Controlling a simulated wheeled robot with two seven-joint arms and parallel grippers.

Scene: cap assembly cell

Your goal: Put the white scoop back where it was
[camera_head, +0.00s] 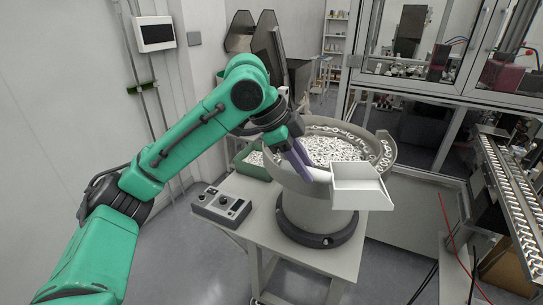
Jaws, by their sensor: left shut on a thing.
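My left gripper (308,171) is shut on the scoop's left end, over the front part of the bowl. The scoop looks roughly level and overlaps the bowl's rim in the picture; I cannot tell whether it touches. Several small white ring-like parts (335,149) fill the bowl. My right gripper is out of view.
The bowl stands on a light table (335,257) beside a control box (221,206). A green bin (249,166) with white parts sits behind the bowl's left side. A glazed machine frame (440,92) and a conveyor (512,190) stand on the right. Floor is clear at lower left.

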